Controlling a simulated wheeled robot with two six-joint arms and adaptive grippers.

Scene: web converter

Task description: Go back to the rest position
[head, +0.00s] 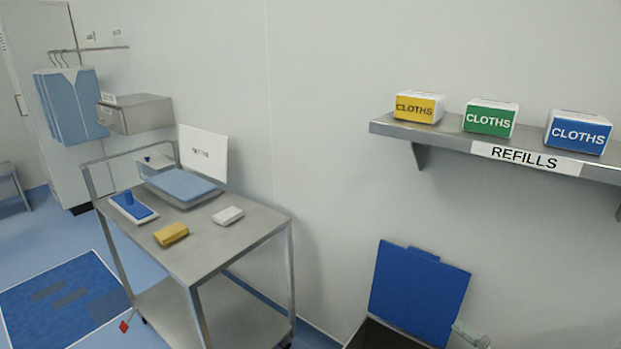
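Neither of my grippers can be made out in the head view. No held object shows. The task names no object of its own. A small pale grey part (468,335) shows at the bottom edge beside the blue lid, cut off by the frame; I cannot tell what it is.
A steel trolley (250,230) carries a yellow pack (171,234), a white pack (228,215) and blue cloths (181,184). A wall shelf (450,138) holds yellow, green and blue cloth boxes. A bin with a raised blue lid (417,292) stands below. A blue mat (60,303) lies left.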

